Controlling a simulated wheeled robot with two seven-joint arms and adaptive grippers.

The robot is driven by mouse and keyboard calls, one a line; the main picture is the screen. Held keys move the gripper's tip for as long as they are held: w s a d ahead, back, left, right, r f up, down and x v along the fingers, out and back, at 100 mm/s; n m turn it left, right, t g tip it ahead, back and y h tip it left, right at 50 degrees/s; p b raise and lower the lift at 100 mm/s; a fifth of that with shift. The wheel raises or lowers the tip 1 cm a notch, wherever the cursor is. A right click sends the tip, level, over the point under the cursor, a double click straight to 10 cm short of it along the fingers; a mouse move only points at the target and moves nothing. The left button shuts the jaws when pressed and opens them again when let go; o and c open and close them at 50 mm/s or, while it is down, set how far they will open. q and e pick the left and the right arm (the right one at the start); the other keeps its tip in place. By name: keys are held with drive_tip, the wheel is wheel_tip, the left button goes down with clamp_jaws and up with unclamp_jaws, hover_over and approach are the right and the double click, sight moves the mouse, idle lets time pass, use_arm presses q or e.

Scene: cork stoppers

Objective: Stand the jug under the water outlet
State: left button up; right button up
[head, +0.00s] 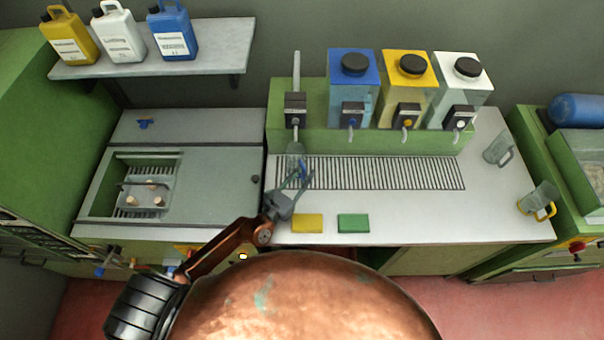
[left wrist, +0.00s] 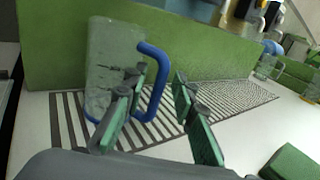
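A clear jug (head: 294,157) with a blue handle stands upright at the left end of the drip grate (head: 390,173). In the head view it is below the water outlet (head: 295,108), a black tap block on a grey pipe. My left gripper (head: 292,188) is at the jug from the front. In the left wrist view its two green-padded fingers are apart, the blue handle (left wrist: 155,85) shows in the gap between them, and the jug (left wrist: 102,60) is behind the left finger. Contact with the handle cannot be made out. My right gripper is in neither view.
Blue, yellow and white dispensers (head: 410,85) stand right of the outlet. A yellow sponge (head: 307,223) and a green sponge (head: 353,223) lie in front of the grate. A grey-handled jug (head: 497,149) and a yellow-handled jug (head: 538,197) are at the right.

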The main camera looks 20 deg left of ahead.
use_arm(q)
drive_tip(key=shift+r, duration=0.1)
drive_tip(key=shift+r+p, duration=0.25)
drive_tip(key=shift+p, duration=0.1)
drive_tip(key=v, duration=0.3)
drive_tip(key=b+v, duration=0.1)
drive_tip(key=v, duration=0.3)
drive_tip(key=b+v, duration=0.1)
drive_tip(key=v, duration=0.2)
drive_tip(key=shift+s+a+f, duration=0.1)
drive_tip(key=shift+s+f, duration=0.15)
drive_tip(key=shift+s, duration=0.15)
drive_tip(key=shift+s+a+r, duration=0.1)
drive_tip(key=shift+s+a, duration=0.1)
drive_tip(key=shift+s, duration=0.4)
